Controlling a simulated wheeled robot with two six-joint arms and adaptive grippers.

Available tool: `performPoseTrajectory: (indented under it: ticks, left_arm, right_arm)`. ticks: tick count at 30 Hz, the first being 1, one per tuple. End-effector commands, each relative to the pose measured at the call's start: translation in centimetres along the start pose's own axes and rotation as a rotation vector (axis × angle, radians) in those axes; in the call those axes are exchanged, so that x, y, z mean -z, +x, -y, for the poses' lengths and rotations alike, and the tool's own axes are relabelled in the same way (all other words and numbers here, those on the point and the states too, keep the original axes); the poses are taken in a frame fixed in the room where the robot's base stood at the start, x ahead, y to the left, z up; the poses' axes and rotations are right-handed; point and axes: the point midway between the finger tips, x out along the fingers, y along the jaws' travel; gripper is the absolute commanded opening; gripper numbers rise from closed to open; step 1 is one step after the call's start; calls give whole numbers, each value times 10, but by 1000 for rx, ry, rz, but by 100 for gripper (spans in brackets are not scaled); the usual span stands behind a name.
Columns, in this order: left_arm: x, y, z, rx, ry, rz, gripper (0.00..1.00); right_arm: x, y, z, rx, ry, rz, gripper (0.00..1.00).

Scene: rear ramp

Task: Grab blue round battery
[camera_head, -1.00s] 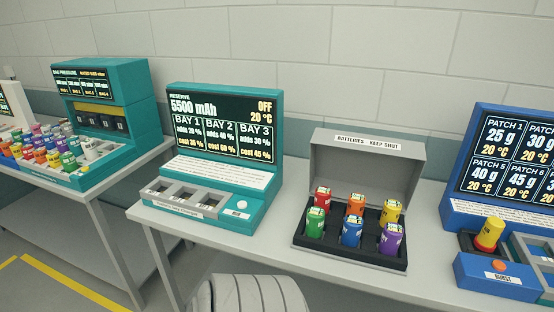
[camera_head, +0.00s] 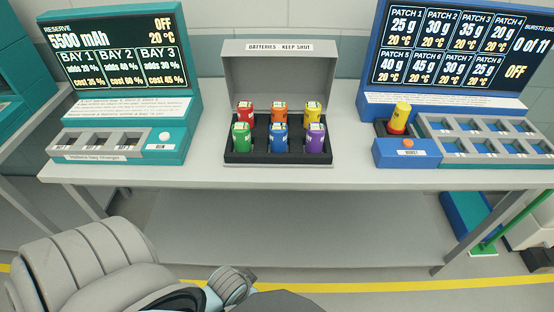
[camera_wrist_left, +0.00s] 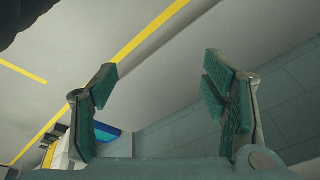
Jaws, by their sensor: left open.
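The blue round battery (camera_head: 278,138) stands upright in the front row, middle slot, of an open grey box (camera_head: 264,158) labelled "BATTERIES KEEP SHUT". A green battery (camera_head: 241,137) is left of it and a purple one (camera_head: 315,139) right of it. Red (camera_head: 245,111), orange (camera_head: 279,112) and yellow (camera_head: 313,110) batteries stand behind. My left gripper (camera_wrist_left: 160,95) is open and empty in the left wrist view, with floor and wall beyond it. In the head view my left arm is low, in front of the table and well away from the box. My right gripper is not in view.
The box stands on a grey table (camera_head: 345,174). A teal charging station (camera_head: 120,140) stands on the left. Bare tabletop lies between the box and both stations.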

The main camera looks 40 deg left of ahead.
Motion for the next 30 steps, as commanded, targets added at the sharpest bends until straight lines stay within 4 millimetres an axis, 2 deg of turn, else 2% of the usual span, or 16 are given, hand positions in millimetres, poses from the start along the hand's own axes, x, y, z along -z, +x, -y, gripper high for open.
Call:
performPoseTrajectory:
  ticks: [3, 5, 6, 10, 12, 15, 18, 22, 30]
  left_arm:
    - [27, -49, 11, 47, -35, -65, 68]
    - [53, -74, 35, 145, -132, -156, 68]
    - [72, -84, 56, 226, -217, -236, 68]
    - [133, -108, 114, 429, -436, -547, 68]
    - [166, -124, 134, 489, -498, -730, 68]
    - [209, -143, 144, 507, -518, -969, 68]
    - [244, -156, 139, 465, -485, -1143, 68]
    - [274, -160, 131, 403, -436, -1247, 68]
    - [330, -145, 164, 396, -432, -1255, 68]
  right_arm:
    - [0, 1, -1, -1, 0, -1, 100]
    - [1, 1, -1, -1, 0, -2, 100]
    - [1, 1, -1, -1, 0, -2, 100]
    - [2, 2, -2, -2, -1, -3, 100]
    - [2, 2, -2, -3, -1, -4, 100]
    - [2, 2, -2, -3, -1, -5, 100]
    - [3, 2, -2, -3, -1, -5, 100]
    - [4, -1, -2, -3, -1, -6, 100]
    - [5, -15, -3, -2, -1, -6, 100]
